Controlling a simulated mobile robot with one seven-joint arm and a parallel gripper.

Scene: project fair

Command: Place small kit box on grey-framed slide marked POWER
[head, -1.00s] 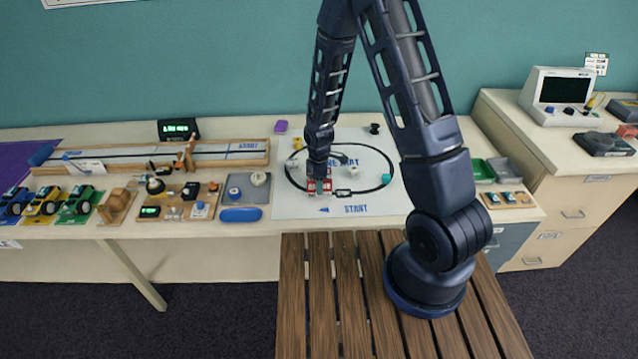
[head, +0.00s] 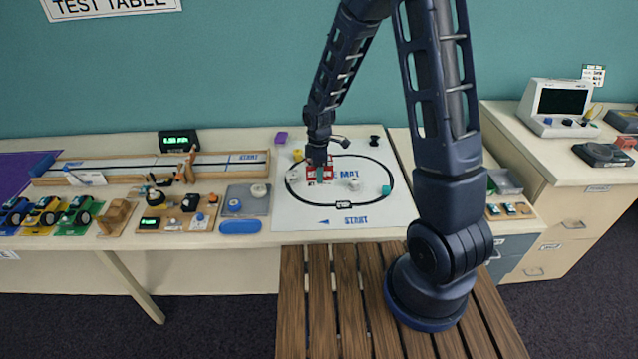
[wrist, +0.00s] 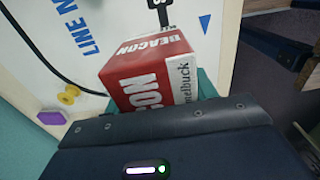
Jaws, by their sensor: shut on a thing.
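A small red and white box (head: 314,174) is in my gripper (head: 318,163), over the left part of the white line mat. It also shows in the wrist view (wrist: 152,72), with BEACON on its red top and a white side panel. My gripper (wrist: 172,112) is shut on the box. In the wrist view the mat lies beyond the box, and the box appears held above it. I cannot read POWER anywhere, and I cannot pick out a grey-framed slide.
The mat (head: 300,225) has a black loop line and small props. To its left are a grey board (head: 262,205), component boards (head: 175,215), toy cars (head: 42,212) and a wooden track (head: 130,165). To its right are a small wooden tray (head: 508,209) and a monitor unit (head: 557,105).

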